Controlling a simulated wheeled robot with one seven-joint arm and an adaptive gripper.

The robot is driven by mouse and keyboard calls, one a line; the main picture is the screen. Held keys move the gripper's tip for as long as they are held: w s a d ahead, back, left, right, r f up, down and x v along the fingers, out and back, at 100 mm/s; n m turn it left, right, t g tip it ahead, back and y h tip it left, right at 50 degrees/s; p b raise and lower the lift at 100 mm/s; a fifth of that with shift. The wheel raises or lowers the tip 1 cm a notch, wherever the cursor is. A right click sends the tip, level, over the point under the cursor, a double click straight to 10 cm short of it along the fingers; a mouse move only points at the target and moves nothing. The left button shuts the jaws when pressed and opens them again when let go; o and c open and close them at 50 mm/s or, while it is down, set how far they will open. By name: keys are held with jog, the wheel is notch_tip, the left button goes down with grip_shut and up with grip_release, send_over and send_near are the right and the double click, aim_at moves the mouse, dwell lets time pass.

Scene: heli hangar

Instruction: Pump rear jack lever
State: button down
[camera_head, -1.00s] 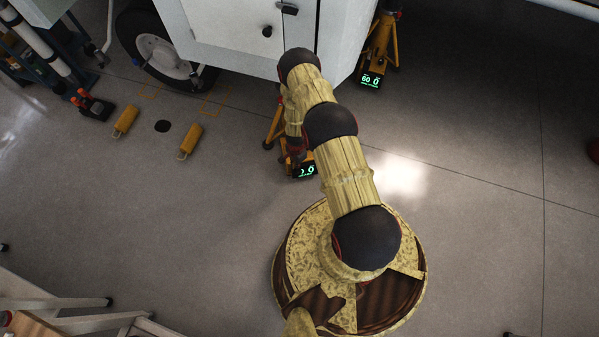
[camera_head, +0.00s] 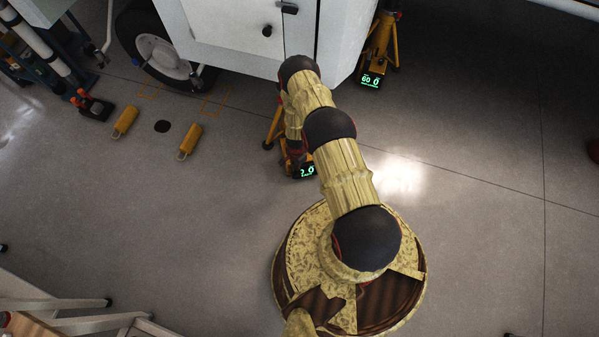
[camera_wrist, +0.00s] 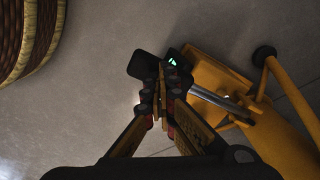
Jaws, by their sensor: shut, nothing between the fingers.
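A yellow jack (camera_head: 273,130) stands on the floor under the white vehicle body, mostly hidden behind my arm in the head view. Its small display (camera_head: 307,171) glows green, with digits partly covered. In the wrist view the yellow jack (camera_wrist: 285,140) fills the right side. A grey metal lever (camera_wrist: 215,99) runs from it toward my gripper (camera_wrist: 160,75), and a dark end piece (camera_wrist: 143,65) shows at the fingertips. My gripper is shut, with its fingertips beside the lever; whether they touch it I cannot tell. A second yellow jack (camera_head: 378,45) with a display stands further back.
The white vehicle body (camera_head: 235,35) with a wheel (camera_head: 165,55) stands at the back. Two yellow chocks (camera_head: 125,121) lie on the floor at left. A step frame (camera_head: 80,310) is at lower left.

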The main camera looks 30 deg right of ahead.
jog(key=shift+s+r+p, duration=0.1)
jog(key=shift+r+p, duration=1.4)
jog(key=shift+r, duration=1.45)
jog(key=shift+f, duration=0.1)
notch_tip(320, 180, down, 6)
jog(key=b, duration=0.5)
jog(key=shift+f, duration=1.1)
jog(key=shift+r+p, duration=2.45)
jog(key=shift+r, duration=1.75)
notch_tip(320, 180, up, 5)
jog(key=p, duration=0.3)
